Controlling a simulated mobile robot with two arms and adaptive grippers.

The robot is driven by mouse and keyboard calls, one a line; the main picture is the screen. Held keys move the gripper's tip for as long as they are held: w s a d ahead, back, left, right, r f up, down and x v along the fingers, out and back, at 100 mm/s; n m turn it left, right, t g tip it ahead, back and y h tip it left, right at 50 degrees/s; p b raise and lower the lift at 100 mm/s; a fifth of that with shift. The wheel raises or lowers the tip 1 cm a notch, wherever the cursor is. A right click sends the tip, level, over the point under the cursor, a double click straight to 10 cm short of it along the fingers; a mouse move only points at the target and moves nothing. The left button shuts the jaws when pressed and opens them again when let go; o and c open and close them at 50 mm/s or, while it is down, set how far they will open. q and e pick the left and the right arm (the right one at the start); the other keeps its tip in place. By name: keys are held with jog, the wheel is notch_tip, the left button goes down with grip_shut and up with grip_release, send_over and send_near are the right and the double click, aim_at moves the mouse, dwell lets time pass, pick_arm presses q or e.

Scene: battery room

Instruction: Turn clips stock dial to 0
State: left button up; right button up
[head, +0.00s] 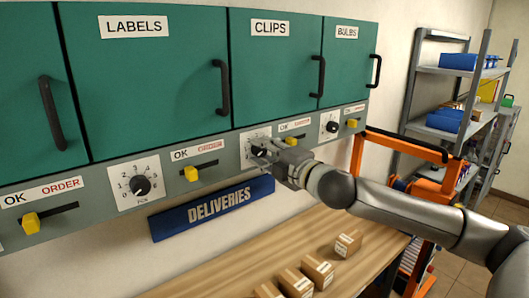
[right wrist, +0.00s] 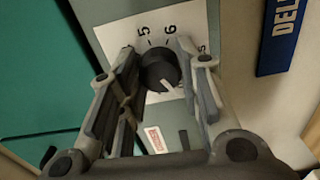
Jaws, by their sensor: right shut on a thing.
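The clips stock dial (head: 257,151) is a dark round knob on a white numbered plate below the CLIPS door (head: 272,70). My right gripper (head: 271,156) reaches it from the right and covers part of the plate. In the right wrist view, the black knob (right wrist: 160,72) sits between the two fingers of the gripper (right wrist: 157,60), which is shut on it. The 5 and 6 show on the plate above the knob. A white pointer line on the knob slants toward the lower right; the numeral at its end is hidden. My left gripper is out of view.
A labels dial (head: 140,185) sits to the left and a bulbs dial (head: 331,127) to the right. Yellow sliders (head: 191,174) lie between the dials. Below are a DELIVERIES sign (head: 213,207) and a wooden table (head: 215,272) with several small boxes. An orange frame (head: 385,150) stands at right.

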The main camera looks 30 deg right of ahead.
aim_at(264, 151)
jog(key=shift+f, duration=0.1)
dwell(0.3)
jog(key=o, duration=1)
jog(key=shift+s+d+n, duration=0.15)
jog(key=shift+s+n, duration=0.15)
jog(key=shift+s, duration=0.9)
jog(key=shift+s+d, duration=0.15)
jog(key=shift+s, duration=0.55)
jog(key=s, duration=0.3)
jog(key=shift+s, duration=0.4)
